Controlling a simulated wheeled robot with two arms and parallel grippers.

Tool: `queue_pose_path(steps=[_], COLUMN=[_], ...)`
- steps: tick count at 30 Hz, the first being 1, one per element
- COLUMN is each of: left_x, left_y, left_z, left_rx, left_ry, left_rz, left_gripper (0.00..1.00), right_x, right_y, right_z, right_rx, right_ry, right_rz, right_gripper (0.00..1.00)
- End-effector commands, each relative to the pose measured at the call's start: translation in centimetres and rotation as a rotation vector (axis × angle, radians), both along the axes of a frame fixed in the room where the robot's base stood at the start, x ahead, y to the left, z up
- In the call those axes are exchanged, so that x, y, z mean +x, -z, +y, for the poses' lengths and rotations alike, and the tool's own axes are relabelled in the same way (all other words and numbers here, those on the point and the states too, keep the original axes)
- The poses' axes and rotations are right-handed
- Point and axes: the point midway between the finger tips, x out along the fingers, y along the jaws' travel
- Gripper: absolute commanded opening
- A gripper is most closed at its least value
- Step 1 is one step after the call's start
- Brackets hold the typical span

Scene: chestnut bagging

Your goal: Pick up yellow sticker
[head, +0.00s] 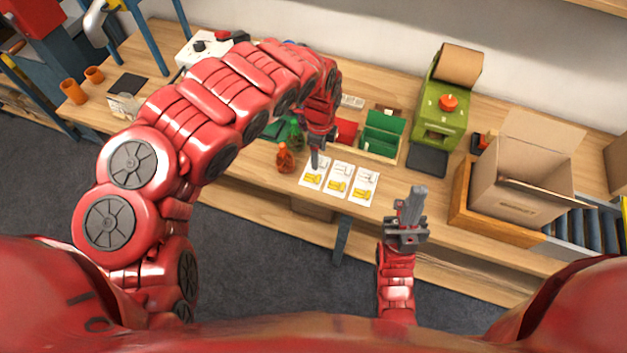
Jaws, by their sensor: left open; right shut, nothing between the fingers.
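Yellow stickers show on three white cards lying in a row on the wooden table: a left one (311,181), a middle one (337,186) and a right one (362,191). My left gripper (315,163) points down over the top of the left card and is open. Its fingers are small in view and hide part of that card. I cannot tell whether it touches the card. My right gripper (413,203) is shut and empty, in front of the table edge, right of the cards.
A red-brown bottle (285,158) and a green bottle (295,134) stand close left of my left gripper. Behind the cards is a green bin (382,135). A green machine (443,112) and an open cardboard box (522,180) stand to the right. Bare table lies between cards and box.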

Motion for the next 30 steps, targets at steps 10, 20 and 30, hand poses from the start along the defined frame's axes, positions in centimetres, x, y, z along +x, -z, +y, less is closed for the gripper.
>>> queue_pose_path(steps=[10, 20, 30], left_x=[-0.1, 0.0, -0.2], left_y=[5.2, 6.8, 10.3], left_z=[-0.2, 0.0, 0.2], left_rx=[-0.006, -0.003, -0.007], left_ry=[-0.001, -0.002, -0.002], left_rz=[0.001, -0.001, -0.001], left_gripper=[0.68, 0.68, 0.68], right_x=[0.0, 0.0, 0.0], right_y=[-1.4, -2.0, -3.6], right_z=[0.0, 0.0, 0.0], right_rx=[0.000, 0.000, 0.000], right_ry=[0.000, 0.000, 0.000], right_rz=[-0.001, -0.001, -0.001], right_gripper=[0.00, 0.00, 0.00])
